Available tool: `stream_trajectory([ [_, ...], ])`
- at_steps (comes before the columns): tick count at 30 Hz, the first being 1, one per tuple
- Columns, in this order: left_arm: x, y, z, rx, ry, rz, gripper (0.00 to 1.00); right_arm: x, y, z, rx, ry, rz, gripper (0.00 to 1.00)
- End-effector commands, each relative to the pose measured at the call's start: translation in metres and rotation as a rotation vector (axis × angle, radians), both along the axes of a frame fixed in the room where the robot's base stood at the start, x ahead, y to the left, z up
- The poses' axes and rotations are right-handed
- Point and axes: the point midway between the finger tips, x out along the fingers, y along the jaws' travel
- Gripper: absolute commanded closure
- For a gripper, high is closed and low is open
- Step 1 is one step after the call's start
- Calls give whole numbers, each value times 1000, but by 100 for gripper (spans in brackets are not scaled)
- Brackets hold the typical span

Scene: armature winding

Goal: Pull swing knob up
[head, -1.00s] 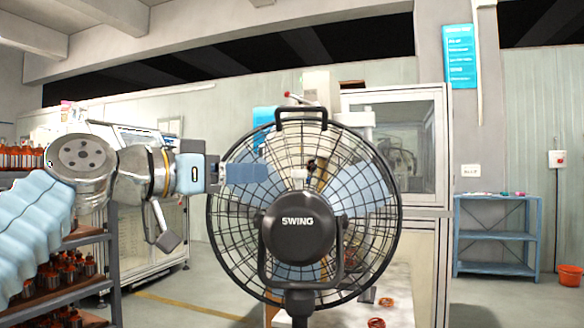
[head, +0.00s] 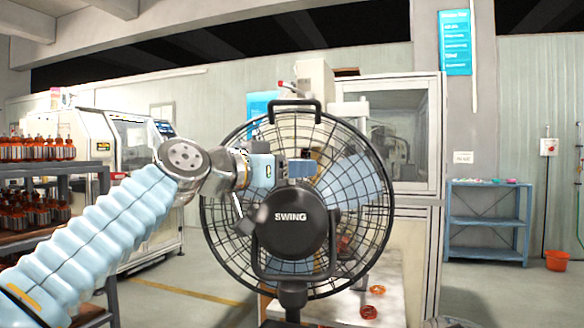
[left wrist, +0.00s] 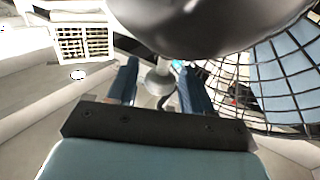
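A black caged fan stands in the middle of the head view; its round motor housing (head: 290,218) is marked SWING. The swing knob (left wrist: 160,82) shows in the left wrist view as a small pale knob on a short stem under the dark rounded housing. In the head view I cannot make the knob out. My left gripper (head: 300,168) is at the top of the housing. In the left wrist view its two blue fingers (left wrist: 158,72) are apart, one on each side of the knob. I cannot tell whether either touches it. My right gripper is not in view.
The wire cage (head: 376,232) surrounds the housing and shows close on the right in the left wrist view. A bench (head: 392,300) with orange rings stands behind the fan. A shelf (head: 85,172) of bottles is at left, a blue rack (head: 488,222) at right.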

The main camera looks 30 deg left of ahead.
Motion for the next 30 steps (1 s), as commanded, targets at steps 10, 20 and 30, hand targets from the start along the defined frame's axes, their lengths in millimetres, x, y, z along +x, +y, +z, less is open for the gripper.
stream_trajectory([
  [10,0,0,0,0,0,0,100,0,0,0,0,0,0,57],
  [20,0,0,-6,0,1,-2,100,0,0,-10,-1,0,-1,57],
  [30,0,0,-3,0,1,0,51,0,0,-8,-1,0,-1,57],
])
